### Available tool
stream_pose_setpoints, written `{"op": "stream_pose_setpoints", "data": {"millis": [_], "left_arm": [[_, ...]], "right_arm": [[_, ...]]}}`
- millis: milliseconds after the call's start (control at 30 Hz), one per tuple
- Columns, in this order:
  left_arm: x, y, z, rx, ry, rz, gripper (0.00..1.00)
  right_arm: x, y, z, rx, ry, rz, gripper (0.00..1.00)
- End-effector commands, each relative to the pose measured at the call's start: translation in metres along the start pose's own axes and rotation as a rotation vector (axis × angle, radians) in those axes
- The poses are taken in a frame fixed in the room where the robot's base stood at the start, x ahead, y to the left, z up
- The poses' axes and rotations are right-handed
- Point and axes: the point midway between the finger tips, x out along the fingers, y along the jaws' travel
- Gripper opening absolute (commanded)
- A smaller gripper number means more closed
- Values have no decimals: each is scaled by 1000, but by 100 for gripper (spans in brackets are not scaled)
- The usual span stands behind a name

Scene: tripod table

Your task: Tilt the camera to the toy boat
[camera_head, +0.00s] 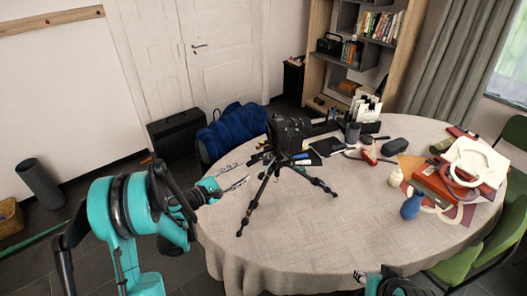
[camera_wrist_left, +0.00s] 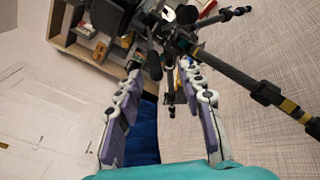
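A black camera (camera_head: 287,130) sits on a black tripod (camera_head: 253,207) that stands with spread legs on the round table. My left gripper (camera_head: 246,172) is open at the tripod's left, its two fingers pointing at the tripod head. In the left wrist view, the open fingers (camera_wrist_left: 160,72) are spread, with tripod parts (camera_wrist_left: 238,74) in front of and beside their tips. I cannot tell whether they touch. A small red and white object (camera_head: 369,156), perhaps the toy boat, lies right of the tripod. A dark part of my right arm (camera_head: 390,284) shows at the bottom edge; its fingers are unclear.
The table (camera_head: 310,235) has a bare cloth area at the front. A blue vase (camera_head: 411,206), a cream jar (camera_head: 396,178) and a red box (camera_head: 436,184) stand at the right. A tablet (camera_head: 327,147) lies behind the tripod. A blue bag (camera_head: 232,130) is beyond the table.

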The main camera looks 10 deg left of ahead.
Motion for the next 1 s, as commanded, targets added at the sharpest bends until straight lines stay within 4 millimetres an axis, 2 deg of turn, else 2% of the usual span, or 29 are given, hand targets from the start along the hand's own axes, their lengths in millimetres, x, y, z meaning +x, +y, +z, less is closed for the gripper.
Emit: {"op": "stream_pose_setpoints", "data": {"millis": [133,233,500,700,1000], "left_arm": [[-2,5,-9,-57,-27,40,38],[5,5,-10,-64,-31,43,38],[50,6,-8,-61,-31,41,38],[71,8,-8,-61,-29,42,38],[74,9,-7,-60,-28,43,38]], "right_arm": [[-2,0,-1,0,0,0,40],[0,0,0,0,0,0,40],[9,0,6,0,0,0,40],[12,0,9,0,0,0,40],[12,0,9,0,0,0,40]]}}
